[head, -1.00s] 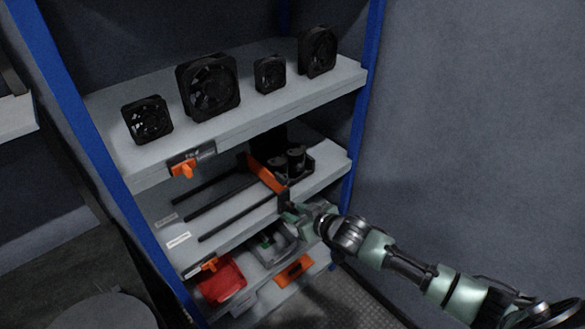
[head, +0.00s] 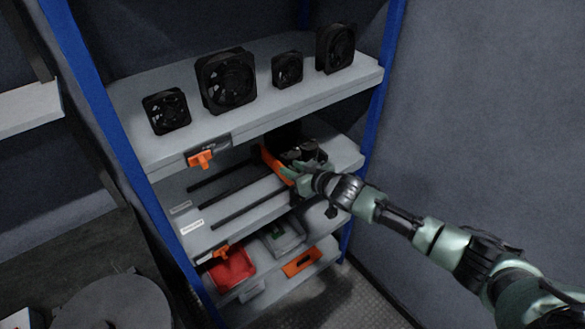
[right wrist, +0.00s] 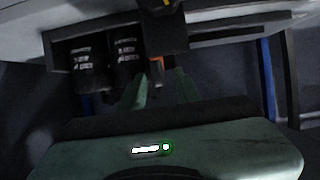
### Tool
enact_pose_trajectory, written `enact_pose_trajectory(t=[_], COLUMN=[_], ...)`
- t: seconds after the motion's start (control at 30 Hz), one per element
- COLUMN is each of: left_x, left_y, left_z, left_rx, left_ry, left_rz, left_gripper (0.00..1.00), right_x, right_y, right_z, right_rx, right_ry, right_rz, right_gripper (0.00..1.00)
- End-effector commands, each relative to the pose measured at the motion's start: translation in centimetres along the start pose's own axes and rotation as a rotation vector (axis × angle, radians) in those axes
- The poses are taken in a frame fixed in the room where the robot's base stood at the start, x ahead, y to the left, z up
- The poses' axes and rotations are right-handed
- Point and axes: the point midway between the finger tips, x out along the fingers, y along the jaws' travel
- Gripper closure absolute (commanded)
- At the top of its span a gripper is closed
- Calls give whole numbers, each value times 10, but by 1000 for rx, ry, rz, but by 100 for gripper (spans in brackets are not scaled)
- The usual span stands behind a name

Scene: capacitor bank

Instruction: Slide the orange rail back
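The orange rail (head: 272,160) lies across the black slide bars on the middle shelf, in front of dark cylinders. My right gripper (head: 294,171) is at the rail's right part in the head view and hides some of it. In the right wrist view the two green fingers (right wrist: 160,90) stand apart. A small orange piece (right wrist: 156,70) shows in the gap between them; I cannot tell whether they touch it. Two black cylinders (right wrist: 105,62) with white print are beside the fingers there. My left gripper is not in view.
Several black fans (head: 226,80) stand on the upper shelf (head: 262,112), above my right arm. A blue post (head: 386,75) stands at the right.

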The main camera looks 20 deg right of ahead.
Motion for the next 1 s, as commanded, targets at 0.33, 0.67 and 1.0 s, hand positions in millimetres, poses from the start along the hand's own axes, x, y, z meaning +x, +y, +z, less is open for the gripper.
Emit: enact_pose_trajectory(t=[0.33, 0.67, 1.0], left_x=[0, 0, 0], left_y=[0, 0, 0], left_z=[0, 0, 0], left_rx=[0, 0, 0], left_ry=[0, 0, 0], left_rz=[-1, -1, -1], left_gripper=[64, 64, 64], right_x=[2, 2, 2], right_y=[-1, -1, -1], right_z=[0, 0, 0], right_rx=[-1, -1, -1], right_ry=[0, 0, 0], right_rz=[-1, -1, -1], right_gripper=[78, 100, 100])
